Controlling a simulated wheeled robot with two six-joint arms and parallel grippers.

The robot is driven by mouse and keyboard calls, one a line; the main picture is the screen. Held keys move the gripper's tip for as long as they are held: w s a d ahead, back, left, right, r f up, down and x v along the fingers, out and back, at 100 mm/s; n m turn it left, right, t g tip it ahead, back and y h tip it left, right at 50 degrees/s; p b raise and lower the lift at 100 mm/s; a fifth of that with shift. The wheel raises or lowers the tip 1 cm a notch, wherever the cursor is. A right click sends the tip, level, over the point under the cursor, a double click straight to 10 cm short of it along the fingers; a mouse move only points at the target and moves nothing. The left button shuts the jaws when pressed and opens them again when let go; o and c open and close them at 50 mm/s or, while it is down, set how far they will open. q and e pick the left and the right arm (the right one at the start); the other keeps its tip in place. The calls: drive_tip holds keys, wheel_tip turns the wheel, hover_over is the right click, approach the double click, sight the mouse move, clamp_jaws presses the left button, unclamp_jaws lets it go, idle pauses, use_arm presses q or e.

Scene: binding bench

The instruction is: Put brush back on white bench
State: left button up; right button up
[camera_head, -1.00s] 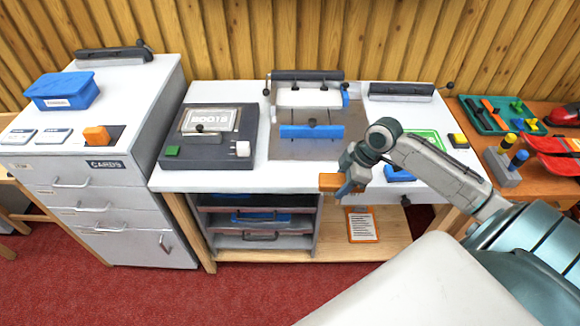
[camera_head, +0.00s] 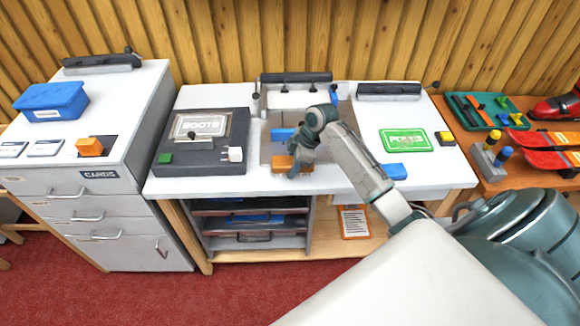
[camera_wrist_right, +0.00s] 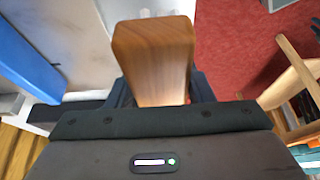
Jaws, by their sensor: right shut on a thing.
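The brush, with a wooden orange-brown handle block (camera_head: 283,163), is held in my right gripper (camera_head: 292,168) over the front middle of the white bench (camera_head: 445,176). In the right wrist view the wooden block (camera_wrist_right: 155,58) sits between the fingers and fills the middle; its bristles are hidden. The gripper is shut on it. I cannot tell whether the brush touches the bench top. My left gripper is not in view.
A dark device with a BOOTS plate (camera_head: 200,126) stands left of the brush. A blue bar (camera_head: 284,134) lies behind it, and it also looks large in the wrist view (camera_wrist_right: 25,65). A green plate (camera_head: 407,140) and blue block (camera_head: 394,171) lie to the right.

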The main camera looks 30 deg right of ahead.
drive_tip(key=shift+w+a+f, duration=0.15)
drive_tip(key=shift+w, duration=0.4)
wheel_tip(320, 180, down, 3)
drive_tip(key=shift+s+r+p, duration=0.1)
drive_tip(key=shift+p, duration=0.75)
drive_tip(key=shift+f, duration=0.25)
drive_tip(key=shift+f, duration=0.15)
drive_tip(key=o, duration=0.9)
